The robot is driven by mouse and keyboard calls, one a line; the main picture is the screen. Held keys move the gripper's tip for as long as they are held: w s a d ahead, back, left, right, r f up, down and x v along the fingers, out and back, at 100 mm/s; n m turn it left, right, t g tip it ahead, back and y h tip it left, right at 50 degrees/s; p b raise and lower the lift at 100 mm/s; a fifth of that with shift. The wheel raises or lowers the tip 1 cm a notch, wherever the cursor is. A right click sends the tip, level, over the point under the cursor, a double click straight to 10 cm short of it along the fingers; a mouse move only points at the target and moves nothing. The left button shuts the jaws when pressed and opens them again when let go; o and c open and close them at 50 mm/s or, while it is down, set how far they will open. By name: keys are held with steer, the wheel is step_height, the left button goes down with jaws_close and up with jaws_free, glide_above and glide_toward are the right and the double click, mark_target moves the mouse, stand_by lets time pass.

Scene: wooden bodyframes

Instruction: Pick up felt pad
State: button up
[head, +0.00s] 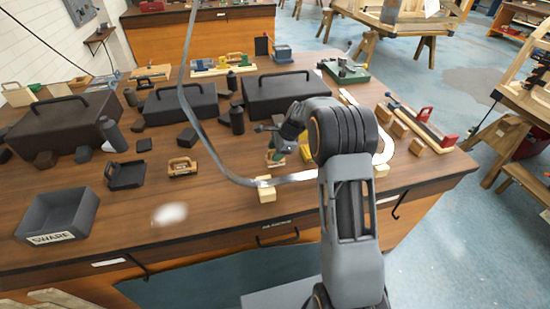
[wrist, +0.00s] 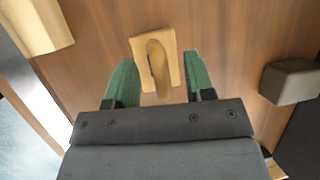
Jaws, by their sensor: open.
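A small light wooden-looking pad with a raised rounded handle (wrist: 142,52) lies on the brown tabletop in the wrist view; I take it to be the felt pad. In the head view it shows partly (head: 274,161), below my gripper and partly hidden by it. My gripper (wrist: 160,72) has two green fingers, spread apart, one on each side of the pad's handle end. It is open and holds nothing. In the head view my gripper (head: 291,147) points down over the table; its height above the pad is hard to judge.
A wooden block (head: 266,191) supports a curved grey strip (head: 222,170) close by. A dark grey block (wrist: 290,82) lies right of the pad. Black cases (head: 285,93) stand behind. A grey bin (head: 58,213) sits at the front left, near a blurred white spot (head: 169,214).

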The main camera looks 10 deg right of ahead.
steer(key=shift+a+f, duration=0.1)
steer(key=shift+f, duration=0.15)
steer(key=shift+c, duration=0.2)
jaws_close()
